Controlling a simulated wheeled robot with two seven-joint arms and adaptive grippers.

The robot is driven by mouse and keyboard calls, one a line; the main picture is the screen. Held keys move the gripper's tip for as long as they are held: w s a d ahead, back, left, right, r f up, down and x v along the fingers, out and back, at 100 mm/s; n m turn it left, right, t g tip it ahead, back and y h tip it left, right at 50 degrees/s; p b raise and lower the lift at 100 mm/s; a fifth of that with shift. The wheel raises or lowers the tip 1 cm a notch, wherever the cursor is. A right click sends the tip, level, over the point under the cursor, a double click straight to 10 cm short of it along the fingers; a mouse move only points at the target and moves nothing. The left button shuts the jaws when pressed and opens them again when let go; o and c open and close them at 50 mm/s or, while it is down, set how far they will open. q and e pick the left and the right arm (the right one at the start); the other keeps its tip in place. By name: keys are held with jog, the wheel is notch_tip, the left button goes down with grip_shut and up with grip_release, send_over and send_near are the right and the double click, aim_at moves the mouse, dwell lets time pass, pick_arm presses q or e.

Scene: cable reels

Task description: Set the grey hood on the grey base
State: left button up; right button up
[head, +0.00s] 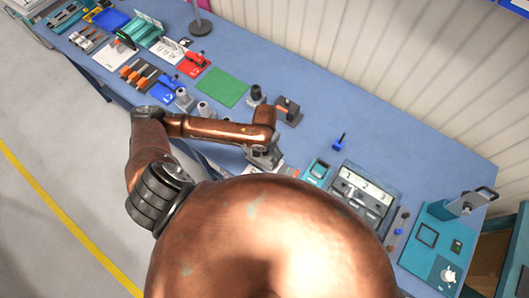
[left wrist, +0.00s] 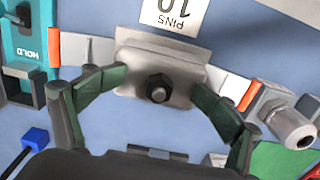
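The grey hood (left wrist: 158,70), a stepped metal block with a dark hex nut, shows in the left wrist view. My left gripper (left wrist: 160,82) has its green-padded fingertips against the hood's two sides. In the head view my left gripper (head: 263,153) is low over the table, and the hood is mostly hidden there. Light bars with orange ends (left wrist: 54,47) stick out on both sides beyond the hood; they look like the grey base's levers. The base body is hidden by the hood, so I cannot tell whether they touch. My right gripper is not in view.
A "10 PINS" card (left wrist: 175,14) lies beside the hood. A grey gland part (left wrist: 290,125) stands close to one finger. A teal "MOLD" device (left wrist: 22,45) is on the other side. A green mat (head: 222,88) and dark connector (head: 287,110) lie behind.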

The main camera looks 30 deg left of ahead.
pick_arm(q)
notch_tip(320, 180, up, 11)
jog(key=shift+f, duration=0.15)
dwell(0.7)
